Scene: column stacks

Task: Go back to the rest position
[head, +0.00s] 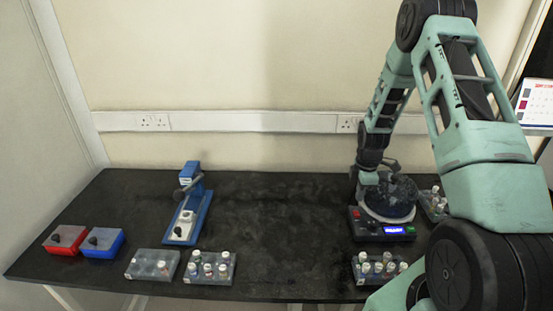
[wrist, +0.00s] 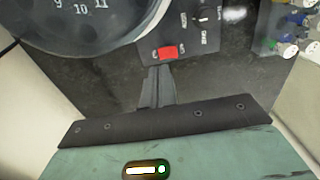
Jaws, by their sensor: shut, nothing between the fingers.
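My gripper (wrist: 160,72) is shut and empty in the wrist view, its fingers together just in front of a red switch. In the head view my arm reaches down at the right, and its hand is beside and partly behind the round device (head: 388,228), which has a lit blue display. The wrist view shows the device's numbered round top at the upper left and its front panel (wrist: 192,28). I cannot tell whether the fingertips touch the panel.
On the black table (head: 290,225) stand a red box (head: 66,240), a blue box (head: 102,243), a blue upright stand (head: 190,205), a grey block (head: 152,264) and vial racks (head: 210,268), (head: 376,270), (head: 434,203). The table's middle is clear.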

